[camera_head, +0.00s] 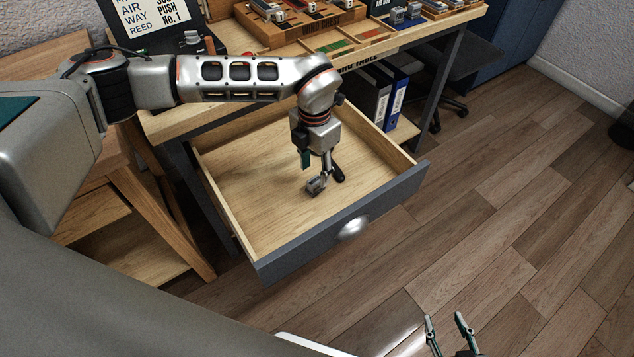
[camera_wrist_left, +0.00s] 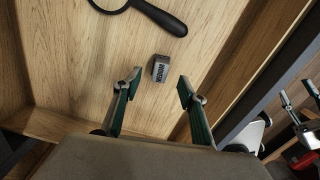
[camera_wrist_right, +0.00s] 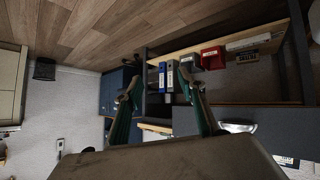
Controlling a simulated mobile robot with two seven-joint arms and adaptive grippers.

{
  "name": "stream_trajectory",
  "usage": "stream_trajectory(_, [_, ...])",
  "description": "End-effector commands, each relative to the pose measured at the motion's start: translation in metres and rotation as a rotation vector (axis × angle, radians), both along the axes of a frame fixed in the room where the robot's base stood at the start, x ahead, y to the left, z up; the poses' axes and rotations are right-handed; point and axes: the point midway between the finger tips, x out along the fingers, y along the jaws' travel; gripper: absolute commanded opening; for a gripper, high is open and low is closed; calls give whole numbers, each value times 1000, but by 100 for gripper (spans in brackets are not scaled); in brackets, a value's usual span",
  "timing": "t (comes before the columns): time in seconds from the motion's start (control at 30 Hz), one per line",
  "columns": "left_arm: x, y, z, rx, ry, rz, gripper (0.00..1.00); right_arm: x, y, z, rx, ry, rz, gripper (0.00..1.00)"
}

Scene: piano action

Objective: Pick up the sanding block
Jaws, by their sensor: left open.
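The sanding block, seen as a small grey block with a dark marked side (camera_wrist_left: 160,68), lies in the open drawer. In the head view it shows as a small grey shape (camera_head: 315,185) just below my left gripper (camera_head: 317,168). In the left wrist view my left gripper (camera_wrist_left: 153,88) is open, its two green-lined fingers apart, with the block just past the tips and between their lines. I see no contact. My right gripper (camera_head: 449,320) is open and empty, away from the drawer over the floor; its spread fingers also show in the right wrist view (camera_wrist_right: 158,88).
The wooden drawer (camera_head: 250,215) is pulled out under the workbench, its walls around my left gripper. A magnifying glass with a black handle (camera_wrist_left: 160,17) lies beside the block. Binders (camera_head: 396,98) stand on a shelf to the right. The drawer's left part is clear.

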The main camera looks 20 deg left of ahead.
Motion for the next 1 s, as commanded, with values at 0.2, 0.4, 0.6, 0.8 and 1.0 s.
stream_trajectory(0.2, [-2, 0, -20, -1, 5, 1, 42, -1, 0, -5, -1, 3, 2, 40])
stream_trajectory(0.4, [-3, 0, -52, 0, 8, 1, 42, -4, 1, -14, -2, 13, 4, 40])
stream_trajectory(0.6, [-2, 0, -60, -1, 3, 0, 42, 6, 2, -1, 2, -16, 8, 40])
stream_trajectory(0.8, [-1, 0, -58, 0, 1, 0, 24, 11, 2, 1, 0, -25, 10, 40])
stream_trajectory(1.0, [-2, 0, -59, 0, 1, 0, 0, 9, 2, -1, 0, -20, 11, 40])
